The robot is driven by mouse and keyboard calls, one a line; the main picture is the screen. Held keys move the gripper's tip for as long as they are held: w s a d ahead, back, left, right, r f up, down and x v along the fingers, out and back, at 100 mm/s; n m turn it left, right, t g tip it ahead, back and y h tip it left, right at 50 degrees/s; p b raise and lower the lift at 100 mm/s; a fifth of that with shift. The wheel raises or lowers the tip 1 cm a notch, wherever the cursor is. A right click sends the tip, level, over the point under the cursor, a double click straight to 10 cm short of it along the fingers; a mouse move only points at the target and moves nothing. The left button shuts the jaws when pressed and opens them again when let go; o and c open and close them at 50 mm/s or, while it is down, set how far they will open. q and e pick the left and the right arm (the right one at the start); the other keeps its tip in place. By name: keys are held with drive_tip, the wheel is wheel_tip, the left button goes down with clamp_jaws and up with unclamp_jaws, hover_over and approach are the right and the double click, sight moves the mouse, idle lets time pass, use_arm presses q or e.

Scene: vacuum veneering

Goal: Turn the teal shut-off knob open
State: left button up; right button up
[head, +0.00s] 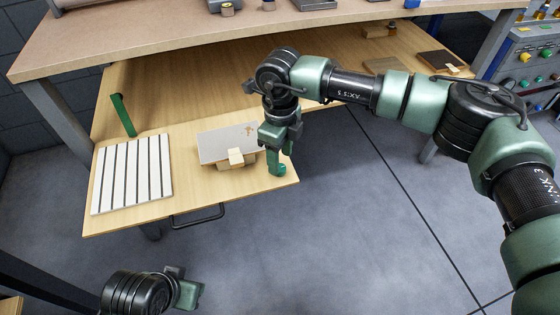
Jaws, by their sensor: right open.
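No teal shut-off knob can be made out with certainty. The nearest likely spot is the control panel (530,62) at the right edge, which carries small coloured knobs, but they are too small to tell apart surely. My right gripper (279,168) points down with green fingers, open and seemingly empty, at the right edge of the low wooden table (200,205). It is just right of a pale sheet (215,145) with small wooden blocks (236,157) at its front. My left gripper (188,292) is low at the bottom left, off the table; its jaws are unclear.
A white slatted board (133,173) lies at the table's left, with a green upright piece (123,115) behind it. A brown bench (150,42) overhangs the table's back. A dark board (440,61) lies at the back right. The grey floor (340,240) is open.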

drive_tip(key=shift+f, duration=1.55)
clamp_jaws()
